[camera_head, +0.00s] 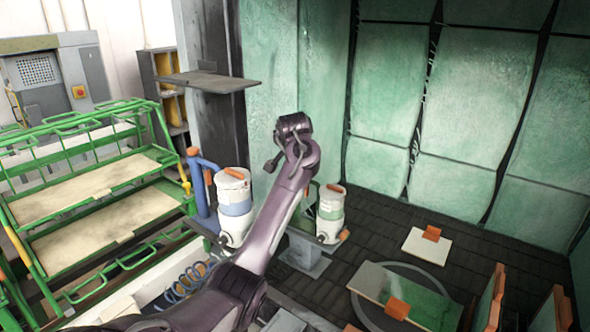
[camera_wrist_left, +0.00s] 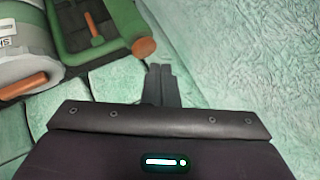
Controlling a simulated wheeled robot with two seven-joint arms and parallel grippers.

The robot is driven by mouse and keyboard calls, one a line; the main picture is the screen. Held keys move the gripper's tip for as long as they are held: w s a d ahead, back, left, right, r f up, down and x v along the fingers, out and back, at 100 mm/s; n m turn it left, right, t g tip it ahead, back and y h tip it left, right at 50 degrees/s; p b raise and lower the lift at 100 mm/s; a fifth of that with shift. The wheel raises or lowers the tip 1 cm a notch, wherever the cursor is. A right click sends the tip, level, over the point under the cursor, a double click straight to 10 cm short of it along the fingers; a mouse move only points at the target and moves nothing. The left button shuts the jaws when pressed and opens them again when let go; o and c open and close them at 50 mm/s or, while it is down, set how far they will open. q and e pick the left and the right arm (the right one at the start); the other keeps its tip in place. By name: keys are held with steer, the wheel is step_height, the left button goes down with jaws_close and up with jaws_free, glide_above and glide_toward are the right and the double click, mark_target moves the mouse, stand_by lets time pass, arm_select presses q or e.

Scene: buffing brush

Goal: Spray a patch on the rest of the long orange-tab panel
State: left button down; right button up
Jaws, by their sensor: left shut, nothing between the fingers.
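The long panel (camera_head: 372,282) lies on the dark floor at the lower right, with an orange tab (camera_head: 397,308) at its near edge. In the left wrist view my left gripper (camera_wrist_left: 160,72) is shut and empty. A green sprayer-like handle (camera_wrist_left: 92,35) with an orange-brown end is just left of the fingertips, apart from them. A grey-green canister (camera_wrist_left: 25,45) is farther left. My right gripper is not in view.
A blue-banded pot (camera_head: 234,205) and a green-banded pot (camera_head: 330,213) stand either side of my arm. A smaller pale panel (camera_head: 424,248) with an orange tab lies behind the long one. Upright orange-edged panels (camera_head: 490,297) stand at right. A green rack (camera_head: 90,205) fills the left.

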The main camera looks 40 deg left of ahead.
arm_select(q)
steer(key=shift+f, duration=0.15)
stand_by(0.6)
steer(key=shift+f, duration=0.25)
steer(key=shift+f, duration=0.55)
stand_by(0.8)
stand_by(1.2)
stand_by(0.8)
steer(key=shift+r+p, duration=0.8)
steer(key=shift+r, duration=0.2)
